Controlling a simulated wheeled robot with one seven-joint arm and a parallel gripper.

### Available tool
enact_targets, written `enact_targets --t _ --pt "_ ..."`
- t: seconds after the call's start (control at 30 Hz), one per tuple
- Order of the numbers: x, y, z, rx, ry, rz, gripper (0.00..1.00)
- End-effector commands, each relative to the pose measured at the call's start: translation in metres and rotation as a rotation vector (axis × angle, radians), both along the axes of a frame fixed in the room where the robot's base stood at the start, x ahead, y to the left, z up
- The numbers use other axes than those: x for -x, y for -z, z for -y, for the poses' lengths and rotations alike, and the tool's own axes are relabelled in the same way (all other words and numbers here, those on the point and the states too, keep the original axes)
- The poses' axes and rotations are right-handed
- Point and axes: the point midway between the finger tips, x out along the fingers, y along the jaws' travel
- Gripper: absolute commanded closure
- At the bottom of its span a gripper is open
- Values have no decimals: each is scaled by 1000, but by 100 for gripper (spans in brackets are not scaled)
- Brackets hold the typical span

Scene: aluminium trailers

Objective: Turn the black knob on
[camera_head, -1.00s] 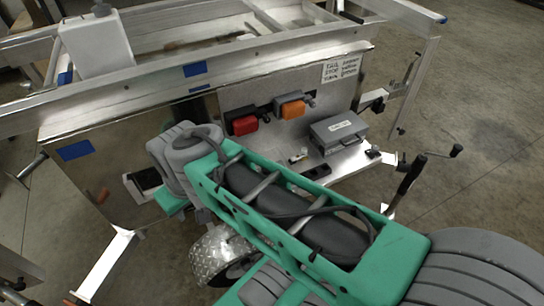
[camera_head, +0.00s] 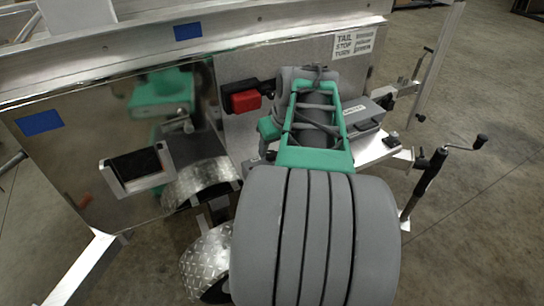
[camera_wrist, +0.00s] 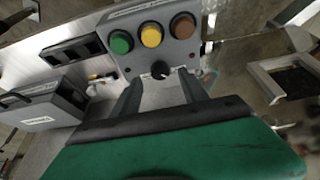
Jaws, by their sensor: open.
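The black knob (camera_wrist: 160,69) sits on the front of a grey control box (camera_wrist: 134,63) in the wrist view, below a green button (camera_wrist: 121,42), a yellow button (camera_wrist: 152,34) and a reddish-brown button (camera_wrist: 182,26). My gripper (camera_wrist: 161,82) is open and empty, pointing at the box. Its two fingers are apart, one toward each side of the knob; whether they touch the box or reach past the knob I cannot tell. In the head view my own arm hides the knob and my gripper.
A red lamp (camera_head: 246,101) is on the metal panel left of my arm. A grey case (camera_head: 364,119) stands on the metal shelf to the right and also shows in the wrist view (camera_wrist: 40,105). A crank jack (camera_head: 428,180) stands at the right. Open floor lies beyond it.

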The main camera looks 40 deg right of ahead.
Motion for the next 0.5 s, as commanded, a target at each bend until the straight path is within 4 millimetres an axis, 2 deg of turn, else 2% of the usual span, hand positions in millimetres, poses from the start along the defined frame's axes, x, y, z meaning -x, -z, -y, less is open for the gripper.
enact_targets --t 0.03,0.2,0.47,0.5 --pt "-4 11 0 -2 -2 -1 48" --pt "-11 29 3 0 0 0 48" --pt "-12 30 3 1 0 1 48" --pt "-12 30 3 1 1 1 51"
